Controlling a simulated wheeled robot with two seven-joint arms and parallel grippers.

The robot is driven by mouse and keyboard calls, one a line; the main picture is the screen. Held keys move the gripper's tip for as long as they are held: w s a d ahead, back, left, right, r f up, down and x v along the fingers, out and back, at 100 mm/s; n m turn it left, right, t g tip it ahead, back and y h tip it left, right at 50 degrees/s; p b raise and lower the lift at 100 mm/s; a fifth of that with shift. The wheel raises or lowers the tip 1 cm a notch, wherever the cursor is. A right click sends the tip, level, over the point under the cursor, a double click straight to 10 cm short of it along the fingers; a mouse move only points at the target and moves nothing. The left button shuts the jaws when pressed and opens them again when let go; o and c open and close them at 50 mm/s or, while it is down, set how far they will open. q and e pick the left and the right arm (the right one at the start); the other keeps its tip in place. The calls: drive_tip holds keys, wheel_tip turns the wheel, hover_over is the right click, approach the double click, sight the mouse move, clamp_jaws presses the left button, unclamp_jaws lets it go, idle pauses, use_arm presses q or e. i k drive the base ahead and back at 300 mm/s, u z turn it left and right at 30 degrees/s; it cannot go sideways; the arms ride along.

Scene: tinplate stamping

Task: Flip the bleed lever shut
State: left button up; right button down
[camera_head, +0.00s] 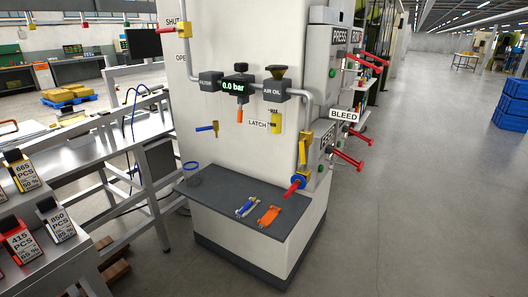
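A white BLEED sign (345,114) stands at the right corner of the pale cabinet (235,160). Near it, a yellow fitting, perhaps the bleed lever (303,149), sits upright on the grey pipe that comes down from the AIR OIL unit (272,90). Its exact position is too small to tell. The gauge (238,86) reads 0.0 bar. Neither of my grippers is in view.
A dark shelf (225,201) on the cabinet front holds a blue ring-shaped item (192,172), a blue and silver tool (247,208) and an orange tag-like item (269,215). Red handles (348,160) stick out at right.

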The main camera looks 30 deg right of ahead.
sight(302, 150)
drive_tip(key=z, duration=0.5)
drive_tip(key=i, duration=0.9)
drive_tip(key=z, duration=0.9)
